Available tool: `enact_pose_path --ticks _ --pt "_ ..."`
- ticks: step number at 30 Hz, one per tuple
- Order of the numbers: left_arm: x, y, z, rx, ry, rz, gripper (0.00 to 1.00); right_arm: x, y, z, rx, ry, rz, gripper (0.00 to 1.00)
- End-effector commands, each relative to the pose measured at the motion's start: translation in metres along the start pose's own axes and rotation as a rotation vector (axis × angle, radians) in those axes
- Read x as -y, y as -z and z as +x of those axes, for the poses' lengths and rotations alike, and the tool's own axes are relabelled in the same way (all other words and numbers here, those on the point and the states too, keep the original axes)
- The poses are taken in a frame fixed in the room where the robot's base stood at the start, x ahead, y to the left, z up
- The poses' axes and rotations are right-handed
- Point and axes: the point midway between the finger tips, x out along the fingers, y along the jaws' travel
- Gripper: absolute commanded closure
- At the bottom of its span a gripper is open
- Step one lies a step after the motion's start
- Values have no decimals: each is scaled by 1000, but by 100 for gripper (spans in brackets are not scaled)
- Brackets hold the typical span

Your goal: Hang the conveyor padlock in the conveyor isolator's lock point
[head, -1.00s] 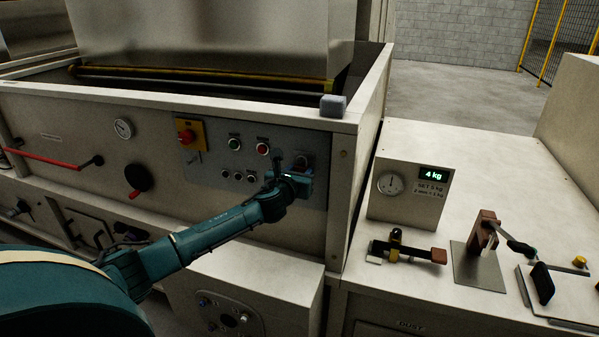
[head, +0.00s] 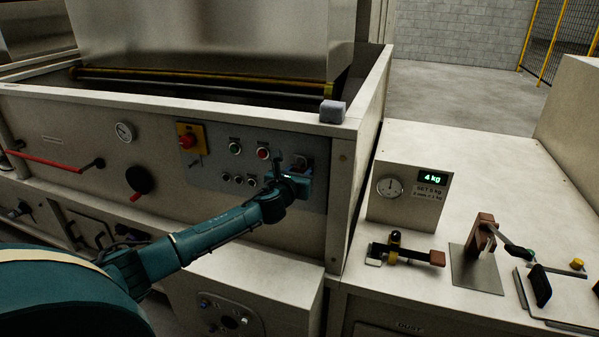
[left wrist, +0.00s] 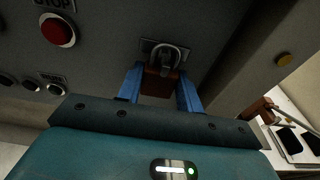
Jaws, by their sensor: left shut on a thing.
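The conveyor padlock (left wrist: 160,82) has a reddish-brown body and a grey shackle, seen in the left wrist view between the two blue fingers of my left gripper (left wrist: 160,90). The gripper is shut on its body. The shackle stands up in front of a small dark plate (left wrist: 147,45) on the grey panel; whether it touches or hooks anything there I cannot tell. In the head view my left gripper (head: 290,178) is at the right part of the panel and mostly hides the padlock. A yellow isolator with a red knob (head: 187,140) sits further left on the panel. My right gripper is not in view.
Green, red and dark buttons (head: 263,153) sit between the isolator and my gripper. A grey block (head: 332,111) rests on the hopper's corner. On the right bench (head: 400,150) stand a scale box (head: 410,192), a clamp-like tool (head: 405,252) and a lever device (head: 483,232).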

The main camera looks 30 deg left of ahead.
Motion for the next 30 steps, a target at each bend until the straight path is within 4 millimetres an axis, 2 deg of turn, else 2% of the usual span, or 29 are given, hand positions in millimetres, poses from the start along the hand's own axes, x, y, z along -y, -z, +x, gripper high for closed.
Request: enact_pose_path --ticks 30 --pt "-1 4 -28 0 -1 0 92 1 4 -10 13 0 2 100"
